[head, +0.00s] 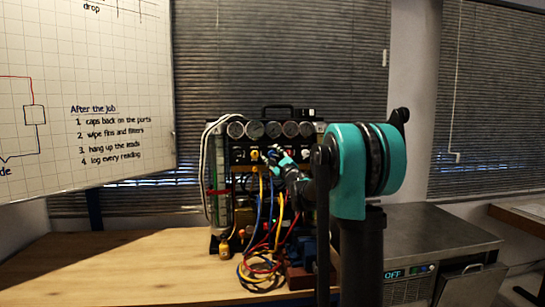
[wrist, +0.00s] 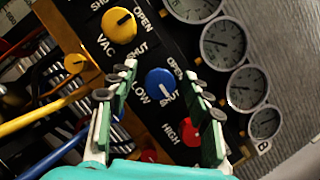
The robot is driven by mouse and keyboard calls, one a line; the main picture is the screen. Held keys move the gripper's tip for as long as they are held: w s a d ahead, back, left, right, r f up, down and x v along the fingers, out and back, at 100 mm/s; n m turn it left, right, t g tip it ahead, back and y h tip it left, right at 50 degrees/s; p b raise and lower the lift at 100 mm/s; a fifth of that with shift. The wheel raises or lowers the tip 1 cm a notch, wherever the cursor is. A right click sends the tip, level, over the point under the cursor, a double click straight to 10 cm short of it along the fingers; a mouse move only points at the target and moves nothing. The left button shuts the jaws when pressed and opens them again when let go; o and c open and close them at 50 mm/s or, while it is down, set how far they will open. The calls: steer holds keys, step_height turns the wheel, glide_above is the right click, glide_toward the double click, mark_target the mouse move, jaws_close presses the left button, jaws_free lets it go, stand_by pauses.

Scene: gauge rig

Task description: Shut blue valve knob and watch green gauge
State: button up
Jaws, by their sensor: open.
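The blue valve knob (wrist: 160,82) is on the black panel in the wrist view, with LOW, OPEN and SHUT lettering around it. My gripper (wrist: 164,77) is open, with one green-padded finger on each side of the knob in the picture. I cannot tell whether the fingers touch it, nor read the knob's setting for certain. In the head view my gripper (head: 268,153) is in front of the rig's panel, and the arm hides part of the rig. Several round gauges (wrist: 222,42) line the panel's edge; their faces look white, and I cannot tell which is the green one.
A yellow knob (wrist: 120,26) and a red knob (wrist: 190,132) sit on either side of the blue one. Yellow, blue and red hoses (head: 265,245) hang in front of the rig. The wooden bench (head: 130,265) is clear at left.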

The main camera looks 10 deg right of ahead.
steer(key=shift+s, duration=0.1)
steer(key=v, duration=1.2)
